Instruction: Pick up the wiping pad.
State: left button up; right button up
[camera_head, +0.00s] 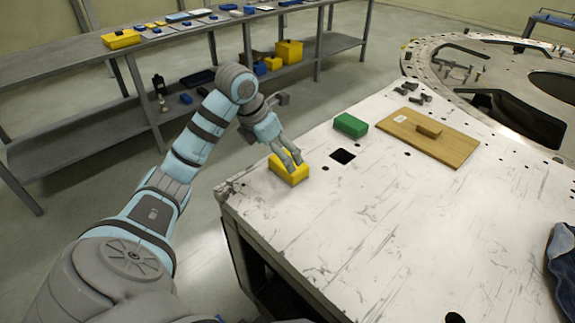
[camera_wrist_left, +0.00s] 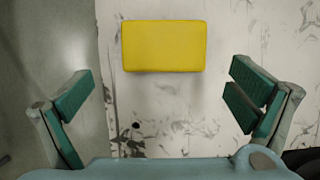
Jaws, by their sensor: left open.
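A yellow rectangular pad (camera_head: 287,170) lies near the left edge of the worn white table (camera_head: 380,230). In the left wrist view the yellow pad (camera_wrist_left: 164,46) lies flat, ahead of and between the lines of the fingers. My left gripper (camera_head: 291,164) is above it, and its fingers cover part of it in the head view. In the left wrist view my left gripper (camera_wrist_left: 162,90) is wide open and empty. A green block (camera_head: 351,125) lies farther back on the table. My right gripper is in neither view.
A wooden board (camera_head: 450,145) with a small wooden block (camera_head: 429,131) lies behind right, with small grey parts (camera_head: 413,93) nearby. A square hole (camera_head: 343,156) is right of the yellow pad. Blue cloth (camera_head: 562,265) lies at the right edge. The front tabletop is mostly clear.

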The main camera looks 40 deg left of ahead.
pick_arm(q)
jog(key=x, duration=0.4)
jog(key=w+x, duration=0.1)
jog(key=x, duration=0.1)
jog(key=shift+w+d+r, duration=0.1)
jog(key=shift+d+r, duration=0.1)
jog(key=shift+d, duration=0.15)
jog(key=shift+f, duration=0.2)
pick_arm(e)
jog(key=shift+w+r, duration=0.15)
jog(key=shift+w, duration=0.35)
pick_arm(q)
jog(key=c, duration=1.2)
jog(key=shift+r, duration=0.15)
notch_tip(320, 180, up, 8)
jog(key=shift+f+p, duration=0.1)
jog(key=shift+p, duration=0.7)
notch_tip(320, 180, up, 12)
jog(key=p, duration=1.1)
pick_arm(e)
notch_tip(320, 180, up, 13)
